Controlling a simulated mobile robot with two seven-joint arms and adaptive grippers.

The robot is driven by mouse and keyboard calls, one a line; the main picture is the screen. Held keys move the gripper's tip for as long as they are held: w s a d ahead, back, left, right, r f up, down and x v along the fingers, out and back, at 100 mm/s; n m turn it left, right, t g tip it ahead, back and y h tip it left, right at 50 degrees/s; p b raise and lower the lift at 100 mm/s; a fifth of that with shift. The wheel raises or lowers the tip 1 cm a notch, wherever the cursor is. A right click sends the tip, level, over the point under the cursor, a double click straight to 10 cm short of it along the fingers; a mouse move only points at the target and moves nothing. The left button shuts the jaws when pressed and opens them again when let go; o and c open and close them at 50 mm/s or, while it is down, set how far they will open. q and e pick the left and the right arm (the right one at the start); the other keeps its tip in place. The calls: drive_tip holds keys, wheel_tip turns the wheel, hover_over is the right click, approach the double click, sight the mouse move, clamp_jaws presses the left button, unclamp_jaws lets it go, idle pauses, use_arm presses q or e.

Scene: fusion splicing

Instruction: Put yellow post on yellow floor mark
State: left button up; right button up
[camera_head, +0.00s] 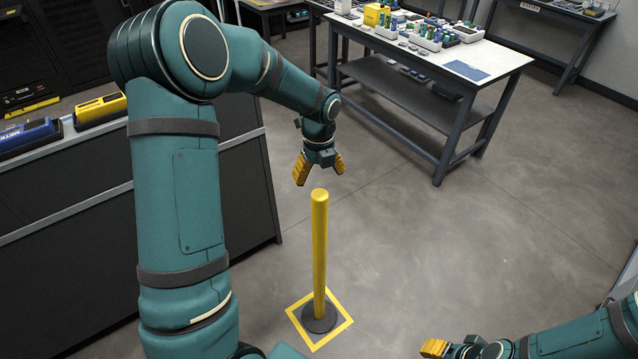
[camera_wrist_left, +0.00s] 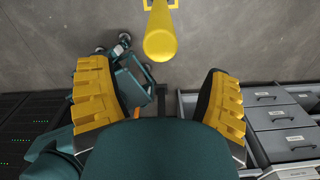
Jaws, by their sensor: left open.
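The yellow post (camera_head: 319,245) stands upright on its round dark base (camera_head: 319,317). The base sits inside the yellow floor mark (camera_head: 341,327), a square outline on the grey floor. My left gripper (camera_head: 319,166) is open and empty, just above and behind the post's top, apart from it. In the left wrist view the two yellow fingers of my left gripper (camera_wrist_left: 160,98) are spread wide, and the post (camera_wrist_left: 160,38) shows beyond them at the top, not between them. My right gripper (camera_head: 436,348) shows only in part at the bottom right; its fingertips look close together.
A workbench (camera_head: 504,60) with small coloured items stands at the back right. A dark cabinet (camera_head: 250,165) with blue and yellow tools on top is at the left. The floor (camera_head: 480,240) right of the post is clear.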

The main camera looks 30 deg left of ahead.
use_arm(q)
drive_tip(key=shift+r, duration=0.6)
drive_tip(key=s+d+f+n+h, duration=0.2)
drive_tip(key=s+d+f+n, duration=0.1)
drive_tip(key=d+f+n, duration=0.45)
drive_tip(key=s+d+f+n+h, duration=0.1)
drive_tip(key=s+d+f+n, duration=0.3)
drive_tip(key=d+f+n, duration=0.3)
drive_tip(key=s+d+f+n, duration=0.3)
drive_tip(key=s+d+n, duration=0.1)
drive_tip(key=s+n, duration=0.1)
drive_tip(key=s+d+f+n+t+h, duration=0.1)
drive_tip(key=s+d+f+n, duration=0.2)
drive_tip(key=s+n, duration=0.2)
drive_tip(key=shift+s+d+n+t, duration=0.3)
drive_tip(key=shift+s+d+n, duration=0.1)
drive_tip(key=shift+n, duration=0.85)
drive_tip(key=shift+a, duration=0.1)
